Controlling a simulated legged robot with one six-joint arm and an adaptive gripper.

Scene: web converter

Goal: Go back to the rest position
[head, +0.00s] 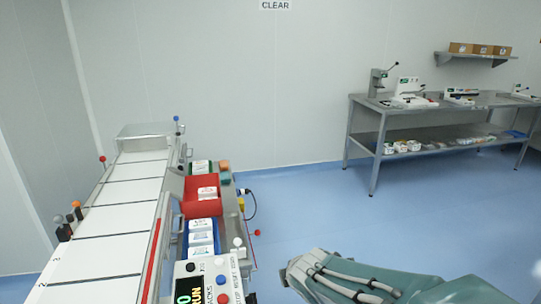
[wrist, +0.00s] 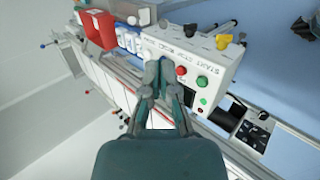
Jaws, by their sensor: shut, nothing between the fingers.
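My gripper (wrist: 158,70) shows in the wrist view with its two grey-green fingers together and nothing between them. Its tips overlap the white control box (wrist: 195,60), which has a red button (wrist: 181,71), green buttons and yellow and black knobs. I cannot tell from this view whether the tips touch the box. In the head view my green arm enters at the lower right, and the gripper itself is not clearly seen there. The control box (head: 208,280) stands at the bottom of that view, beside the conveyor.
A long conveyor (head: 120,220) with white web panels runs up the left. Beside it are a red bin (head: 187,206) and a blue bin (head: 186,246) with white packs. A metal table (head: 360,104) with devices stands at the back right. The blue floor between is clear.

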